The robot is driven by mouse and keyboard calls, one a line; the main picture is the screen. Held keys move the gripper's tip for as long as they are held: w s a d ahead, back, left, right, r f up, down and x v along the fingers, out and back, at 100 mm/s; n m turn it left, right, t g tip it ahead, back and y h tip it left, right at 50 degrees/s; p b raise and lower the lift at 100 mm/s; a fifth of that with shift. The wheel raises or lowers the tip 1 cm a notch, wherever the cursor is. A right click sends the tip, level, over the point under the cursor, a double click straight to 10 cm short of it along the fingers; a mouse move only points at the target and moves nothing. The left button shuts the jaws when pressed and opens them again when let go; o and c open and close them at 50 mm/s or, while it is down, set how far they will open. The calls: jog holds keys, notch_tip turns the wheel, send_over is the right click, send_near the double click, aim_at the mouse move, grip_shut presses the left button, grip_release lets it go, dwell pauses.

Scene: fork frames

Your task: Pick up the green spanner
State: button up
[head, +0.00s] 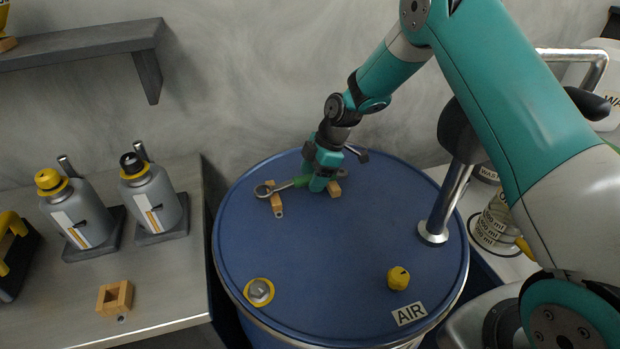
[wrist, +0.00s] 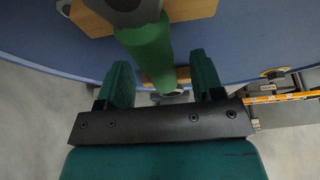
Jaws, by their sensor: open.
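The green spanner (head: 300,181) rests across two wooden blocks on the blue drum lid (head: 340,250). Its grey ring end (head: 262,191) points left, and its green handle runs under my gripper (head: 319,184). In the wrist view the green handle (wrist: 148,50) reaches into the gap between the two open fingers of my gripper (wrist: 160,65), nearer the left finger. No finger is clearly closed on it, and I cannot tell how deep the handle sits between them. My gripper hides part of the spanner in the head view.
The wooden blocks (head: 277,203) (head: 334,189) hold the spanner off the lid. A yellow knob (head: 398,278), a bolt with yellow ring (head: 259,291) and a metal post (head: 445,205) stand on the lid. Grey bottles (head: 155,195) stand on the left bench. The lid's middle is clear.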

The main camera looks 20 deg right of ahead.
jog(key=shift+f+b, duration=0.25)
jog(key=shift+b, duration=0.05)
dwell(0.5)
grip_shut()
